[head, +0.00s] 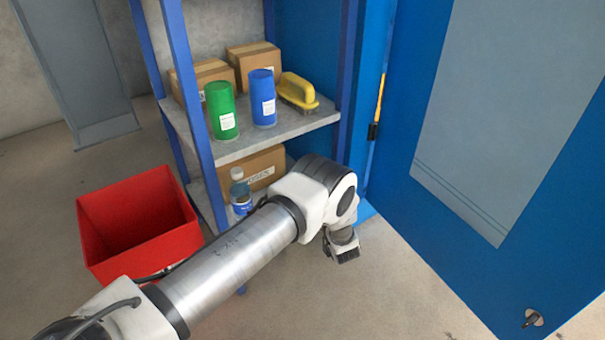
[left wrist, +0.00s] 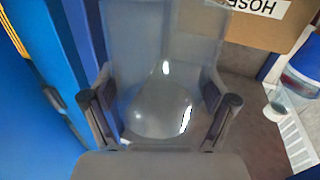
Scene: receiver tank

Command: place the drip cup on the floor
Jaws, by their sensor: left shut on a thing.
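The drip cup (left wrist: 165,60) is a grey-blue, see-through vessel in the left wrist view, with a rounded, shiny lower part. My left gripper (left wrist: 159,100) is shut on it, with one dark finger on each side. In the head view my left arm reaches across to the front of the shelf unit, and its wrist points down beside the open blue door. The cup and the fingers cannot be made out there. The floor (head: 400,290) is bare beige concrete. My right gripper is in neither view.
A red bin (head: 130,200) stands left of the shelf unit. The shelf (head: 265,132) holds a green can (head: 221,110), a blue can (head: 262,98), a yellow-handled brush (head: 298,90) and boxes. Below are a HOSES box (head: 262,165) and bottles. The blue door (head: 400,160) bounds the right.

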